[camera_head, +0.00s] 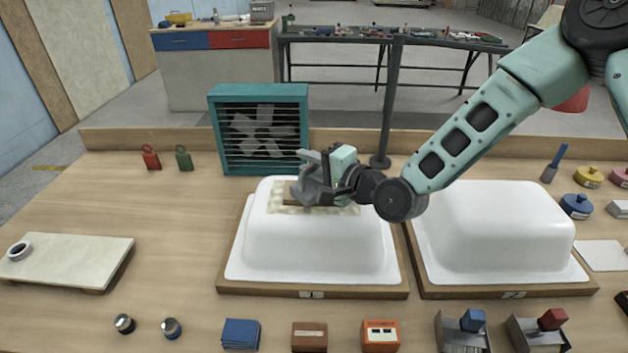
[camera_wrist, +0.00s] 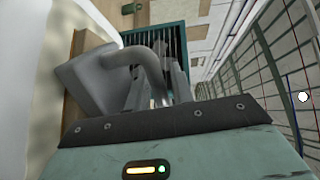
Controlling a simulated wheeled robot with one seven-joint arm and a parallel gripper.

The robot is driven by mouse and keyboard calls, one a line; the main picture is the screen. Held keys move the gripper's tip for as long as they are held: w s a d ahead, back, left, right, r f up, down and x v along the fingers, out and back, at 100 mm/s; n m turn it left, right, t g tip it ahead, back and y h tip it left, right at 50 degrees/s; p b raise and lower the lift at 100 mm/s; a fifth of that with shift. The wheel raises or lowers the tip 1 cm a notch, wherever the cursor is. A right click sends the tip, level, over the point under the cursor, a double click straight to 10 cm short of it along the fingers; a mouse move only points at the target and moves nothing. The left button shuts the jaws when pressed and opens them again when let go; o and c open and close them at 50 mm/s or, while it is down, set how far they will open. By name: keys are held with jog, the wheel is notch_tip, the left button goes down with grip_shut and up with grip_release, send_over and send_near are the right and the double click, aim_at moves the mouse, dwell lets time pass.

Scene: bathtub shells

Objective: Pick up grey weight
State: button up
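The grey weight (camera_wrist: 88,80), a block with a curved bar handle, fills the left middle of the wrist view. It appears tilted there because the camera is turned. In the head view, my gripper (camera_head: 310,172) is over the top of the left white tub shell (camera_head: 320,240), and the weight is largely hidden behind its grey fingers.
A teal fan box (camera_head: 260,130) stands close behind the left shell. A dark post (camera_head: 390,100) rises behind my arm. A second white shell (camera_head: 495,230) is at right. Red (camera_head: 150,158) and green (camera_head: 184,158) weights stand at back left.

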grip_shut()
dwell(1.4)
